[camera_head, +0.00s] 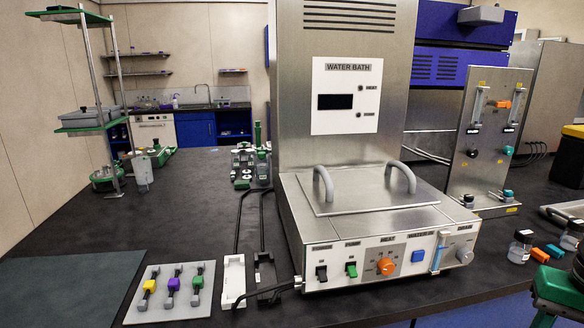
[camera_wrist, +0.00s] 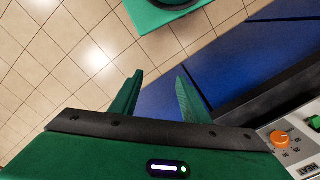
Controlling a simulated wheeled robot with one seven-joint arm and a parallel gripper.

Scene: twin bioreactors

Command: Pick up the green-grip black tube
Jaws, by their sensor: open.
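The green-grip black tube (camera_head: 197,283) lies on a light grey board (camera_head: 150,314) at the lower left of the head view. It is the rightmost of three black tubes; beside it are a purple-grip one (camera_head: 173,285) and a yellow-grip one (camera_head: 149,287). My gripper (camera_wrist: 159,76) shows in the wrist view with its two green fingers apart and nothing between them. It points down over tiled floor and a blue cabinet front, away from the tube. The tube is not in the wrist view.
The water bath (camera_head: 345,225) stands right of the board; its orange knob (camera_wrist: 279,138) shows in the wrist view. A white holder (camera_head: 233,282) and a black holder (camera_head: 266,276) stand between them. Small jars and coloured pieces (camera_head: 541,255) lie at right. The left tabletop is mostly clear.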

